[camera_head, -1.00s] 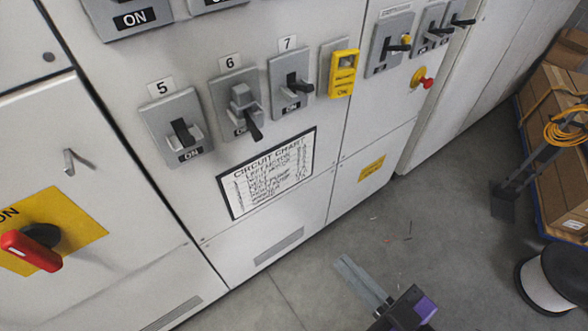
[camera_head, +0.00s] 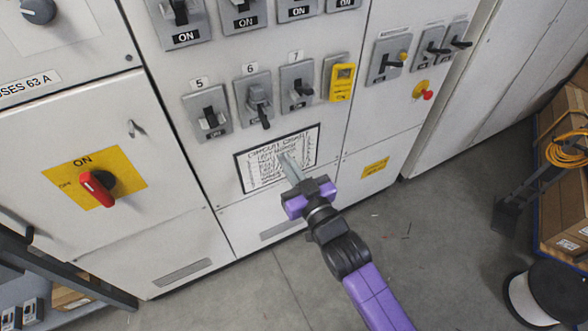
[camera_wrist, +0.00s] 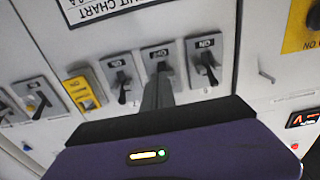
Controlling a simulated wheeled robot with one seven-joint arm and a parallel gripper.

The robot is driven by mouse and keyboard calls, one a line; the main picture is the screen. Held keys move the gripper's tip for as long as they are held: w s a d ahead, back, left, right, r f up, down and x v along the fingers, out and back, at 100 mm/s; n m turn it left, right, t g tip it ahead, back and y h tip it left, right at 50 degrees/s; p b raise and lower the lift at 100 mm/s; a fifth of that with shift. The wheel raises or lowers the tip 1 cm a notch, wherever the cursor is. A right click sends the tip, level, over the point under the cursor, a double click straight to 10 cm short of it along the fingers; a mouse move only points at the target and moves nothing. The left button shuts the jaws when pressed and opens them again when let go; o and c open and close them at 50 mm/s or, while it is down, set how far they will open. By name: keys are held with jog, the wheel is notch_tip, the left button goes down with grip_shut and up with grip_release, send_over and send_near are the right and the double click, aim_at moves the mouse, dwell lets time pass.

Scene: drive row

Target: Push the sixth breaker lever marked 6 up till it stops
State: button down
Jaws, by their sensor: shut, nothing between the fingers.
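The breaker marked 6 (camera_head: 252,95) is a grey plate on the cabinet, between the breakers marked 5 (camera_head: 207,112) and 7 (camera_head: 297,86). Its black lever (camera_head: 263,116) sticks out and points downward. My gripper (camera_head: 287,160) is shut and empty, its narrow fingers in front of the circuit chart and below breakers 6 and 7. In the wrist view, which is turned over, my gripper's fingers (camera_wrist: 157,92) point at breaker 6 (camera_wrist: 157,55) and partly hide its lever. The fingers appear apart from the lever, though the exact gap is unclear.
The circuit chart (camera_head: 278,157) is flat on the cabinet below the breakers. A yellow lockout piece (camera_head: 341,82) sits right of breaker 7. A red rotary handle (camera_head: 97,188) sticks out at left. The floor in front is clear, with a cable spool (camera_head: 545,290) at right.

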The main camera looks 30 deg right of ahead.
jog(key=w+b, duration=0.1)
jog(key=w, duration=0.9)
jog(key=shift+f+b, duration=0.3)
jog(key=shift+r+p, duration=0.4)
jog(key=shift+r, duration=0.15)
dwell(0.6)
jog(key=shift+f, duration=0.15)
jog(key=shift+f+b, duration=0.9)
jog(key=shift+f, duration=0.05)
jog(key=shift+s, duration=0.1)
